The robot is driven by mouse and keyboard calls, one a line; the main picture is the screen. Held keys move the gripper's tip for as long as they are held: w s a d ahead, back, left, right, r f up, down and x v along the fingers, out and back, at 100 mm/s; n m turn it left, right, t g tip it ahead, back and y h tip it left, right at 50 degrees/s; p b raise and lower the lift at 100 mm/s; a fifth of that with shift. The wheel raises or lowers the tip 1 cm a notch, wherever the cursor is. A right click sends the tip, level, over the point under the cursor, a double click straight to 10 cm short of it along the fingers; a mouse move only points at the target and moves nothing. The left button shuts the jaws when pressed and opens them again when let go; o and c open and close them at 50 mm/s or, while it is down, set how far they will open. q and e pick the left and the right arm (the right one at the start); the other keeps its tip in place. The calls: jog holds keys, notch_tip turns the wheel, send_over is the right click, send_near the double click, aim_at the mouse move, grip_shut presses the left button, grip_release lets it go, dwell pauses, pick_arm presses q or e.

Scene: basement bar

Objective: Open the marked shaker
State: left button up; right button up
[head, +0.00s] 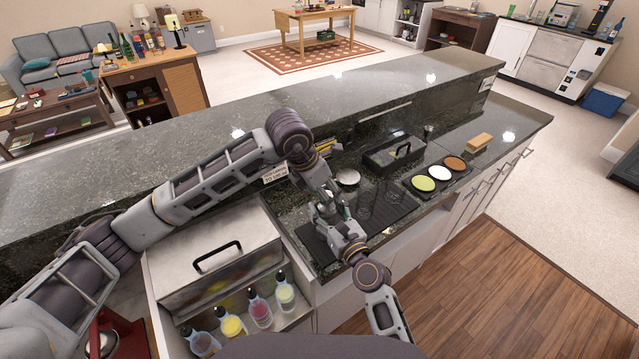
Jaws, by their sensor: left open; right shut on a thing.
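The shaker (326,209) shows only as a small metallic patch between my two grippers over the dark bar mat (316,244). Its marking and most of its body are hidden. My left gripper (328,198) comes down from the upper left, open, close above the shaker. My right gripper (336,226) comes from the lower right and is shut on the shaker, low over the mat. I cannot tell whether the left fingers touch it.
Clear glasses (366,200) stand just right of the grippers. Beyond are a silver round object (348,178), a black handled box (394,153) and a tray of coloured rimming dishes (439,173). A steel handled bin (217,264) and several bottles (260,310) are at left. A raised ledge (240,131) runs behind.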

pick_arm(q)
jog(key=shift+x, duration=1.25)
jog(key=c, duration=1.2)
jog(key=shift+r, duration=0.25)
jog(key=shift+c, duration=0.4)
jog(key=shift+r, duration=0.3)
grip_shut()
